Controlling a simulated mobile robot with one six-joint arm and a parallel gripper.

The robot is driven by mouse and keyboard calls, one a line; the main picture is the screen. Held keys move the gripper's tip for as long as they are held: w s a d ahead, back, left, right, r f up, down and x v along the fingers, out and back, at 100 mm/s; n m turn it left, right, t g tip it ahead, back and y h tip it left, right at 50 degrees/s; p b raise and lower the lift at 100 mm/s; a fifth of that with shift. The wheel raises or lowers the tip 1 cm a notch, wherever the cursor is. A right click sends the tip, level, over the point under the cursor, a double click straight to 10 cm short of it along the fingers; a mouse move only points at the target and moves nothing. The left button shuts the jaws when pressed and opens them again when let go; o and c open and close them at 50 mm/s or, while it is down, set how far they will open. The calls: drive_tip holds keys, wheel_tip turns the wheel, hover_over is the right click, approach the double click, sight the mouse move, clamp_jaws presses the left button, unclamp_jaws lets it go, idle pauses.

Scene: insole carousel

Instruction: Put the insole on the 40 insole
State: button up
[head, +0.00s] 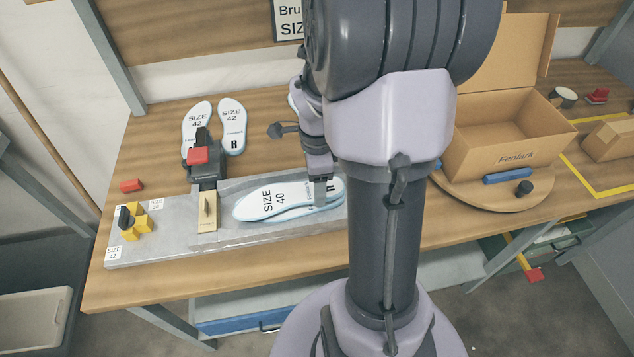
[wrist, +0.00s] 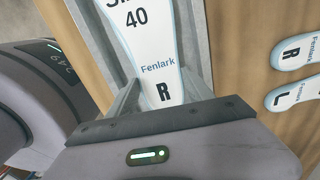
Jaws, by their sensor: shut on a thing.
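A white insole with a pale blue edge, marked SIZE 40 (head: 265,201), lies flat over the grey board on the bench. It also shows in the wrist view (wrist: 148,45), with Fenlark and R on it. A second pale edge shows just below it in the head view, like another insole under it (head: 312,211); I cannot tell whether the two touch. My gripper (head: 320,190) is shut on the marked insole at its R end, and in the wrist view the fingers (wrist: 157,95) stand on either side of it. My arm hides part of the board's right side.
A pair of SIZE 42 insoles (head: 232,128) lies behind the board. A black clamp with a red block (head: 197,155) and a yellow piece (head: 134,222) are at left. An open carton (head: 500,140) stands on a round wooden turntable (head: 470,200) at right.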

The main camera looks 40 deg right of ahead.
drive_tip(key=shift+f+b, duration=0.3)
drive_tip(key=shift+f, duration=0.15)
drive_tip(key=o, duration=1.4)
drive_tip(key=shift+r, duration=0.1)
drive_tip(key=shift+c, duration=0.2)
